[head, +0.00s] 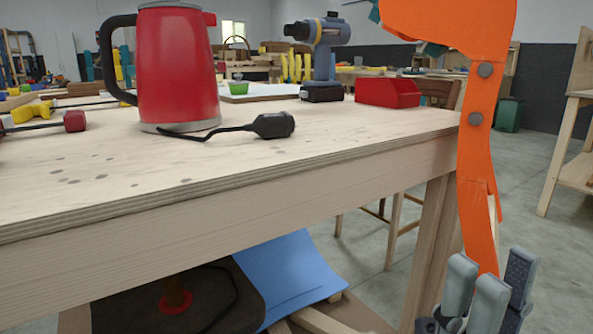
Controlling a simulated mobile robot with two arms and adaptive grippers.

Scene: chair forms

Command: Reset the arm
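My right gripper (488,288) is at the lower right, below table height, with several grey fingers pointing up. A tall orange piece (480,150) with grey round bolts runs down the right side and ends at these fingers. I cannot tell whether the fingers grip it or are only in front of it. The gripper's base is cut off by the bottom edge. My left gripper is not in view.
A wooden table (250,165) fills the left and middle. On it are a red kettle (178,65), a black corded tool (272,126), a drill (322,50) and a red bin (388,92). A blue sheet (290,275) lies below. Open floor (520,205) shows at right.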

